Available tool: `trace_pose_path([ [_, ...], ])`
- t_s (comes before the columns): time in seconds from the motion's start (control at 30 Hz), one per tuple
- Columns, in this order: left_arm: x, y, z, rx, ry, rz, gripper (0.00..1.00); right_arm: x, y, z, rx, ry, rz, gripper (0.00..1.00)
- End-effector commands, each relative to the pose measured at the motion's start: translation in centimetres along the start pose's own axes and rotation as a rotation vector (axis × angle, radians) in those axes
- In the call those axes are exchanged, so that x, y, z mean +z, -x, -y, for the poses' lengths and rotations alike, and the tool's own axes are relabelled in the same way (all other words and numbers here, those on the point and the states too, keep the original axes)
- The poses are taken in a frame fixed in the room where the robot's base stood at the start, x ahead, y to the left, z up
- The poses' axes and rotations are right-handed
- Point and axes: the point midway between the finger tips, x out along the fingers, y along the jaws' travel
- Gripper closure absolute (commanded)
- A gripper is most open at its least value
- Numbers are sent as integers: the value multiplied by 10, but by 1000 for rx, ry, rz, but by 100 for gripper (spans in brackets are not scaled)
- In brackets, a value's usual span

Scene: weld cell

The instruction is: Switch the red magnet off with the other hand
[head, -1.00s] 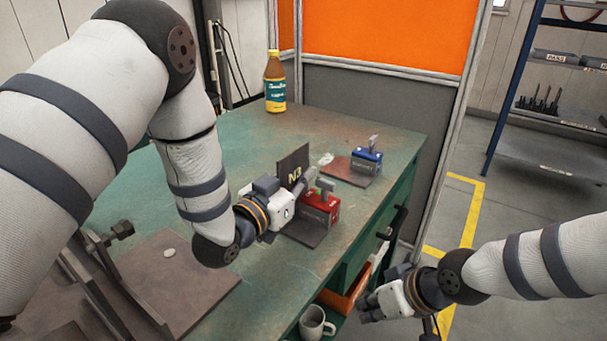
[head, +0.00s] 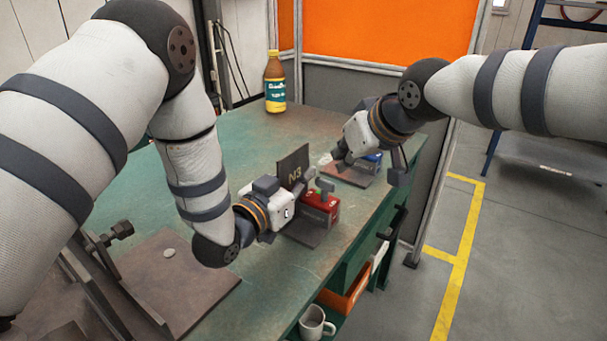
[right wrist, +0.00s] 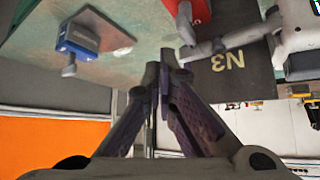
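In the right wrist view, the red magnet (right wrist: 198,10) is cut off at the top, near the N3 plate (right wrist: 232,72). My right gripper (right wrist: 161,66) has its fingers together, empty. In the head view it hangs over the bench in front of the blue magnet (head: 372,160).
The blue magnet, seen clearly in the right wrist view (right wrist: 78,40), sits on a brown plate behind the red one. A bottle (head: 275,85) stands at the back. A brown fixture (head: 170,275) is front left. A mug (head: 315,325) and orange bin (head: 345,298) are below the edge.

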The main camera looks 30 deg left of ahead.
Motion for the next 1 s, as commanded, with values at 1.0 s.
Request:
trace_pose_path([
  [1.0, 2, 1, 0, 0, 2, 6, 100, 37, -40, 0, -1, 0, 0, 100],
])
